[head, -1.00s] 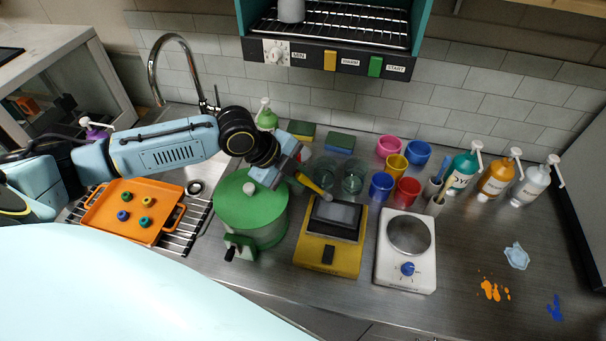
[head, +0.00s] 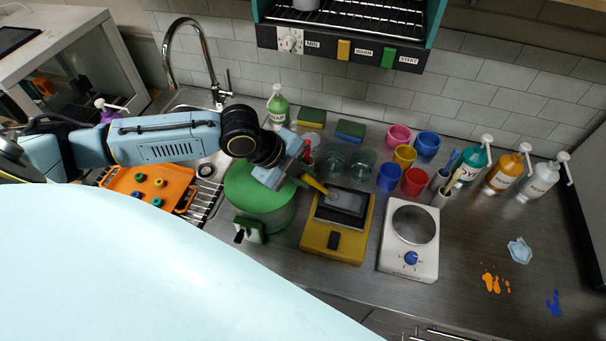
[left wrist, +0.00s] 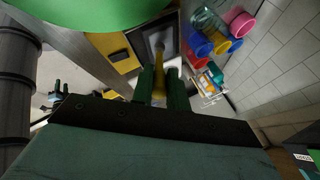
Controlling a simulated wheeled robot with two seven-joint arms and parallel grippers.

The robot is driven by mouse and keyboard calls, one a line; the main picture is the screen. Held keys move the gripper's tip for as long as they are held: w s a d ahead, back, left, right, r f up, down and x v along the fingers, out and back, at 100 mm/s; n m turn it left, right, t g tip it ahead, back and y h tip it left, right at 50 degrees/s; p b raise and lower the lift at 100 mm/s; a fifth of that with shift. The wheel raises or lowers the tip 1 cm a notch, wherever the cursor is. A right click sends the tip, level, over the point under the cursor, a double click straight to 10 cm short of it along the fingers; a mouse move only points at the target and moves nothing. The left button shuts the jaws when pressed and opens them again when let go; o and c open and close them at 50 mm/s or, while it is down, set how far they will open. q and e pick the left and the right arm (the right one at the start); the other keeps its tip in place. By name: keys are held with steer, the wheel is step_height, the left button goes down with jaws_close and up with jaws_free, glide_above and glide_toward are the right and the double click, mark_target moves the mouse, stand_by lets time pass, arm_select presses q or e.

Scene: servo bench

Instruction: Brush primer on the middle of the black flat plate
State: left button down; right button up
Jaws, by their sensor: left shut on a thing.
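The black flat plate (head: 342,222) lies on top of a yellow device (head: 333,241) in the middle of the bench. A greyish patch shows on the plate; I cannot tell if it is primer or a reflection. My left gripper (head: 304,178) is shut on a brush (head: 315,185) with a yellow handle. The brush points down and right, its tip at the plate's upper left in the head view; contact is unclear. In the left wrist view the brush (left wrist: 158,72) reaches from between the fingers (left wrist: 160,90) over the plate (left wrist: 171,32). My right gripper is out of view.
A green pot (head: 259,197) stands close left of the device, below my left arm. A white scale-like unit (head: 409,263) is at its right. Glass beakers (head: 360,165), coloured cups (head: 388,177) and pump bottles (head: 502,173) stand behind.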

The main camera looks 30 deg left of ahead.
arm_select(q)
steer(key=shift+r, duration=2.6)
steer(key=shift+r, duration=1.5)
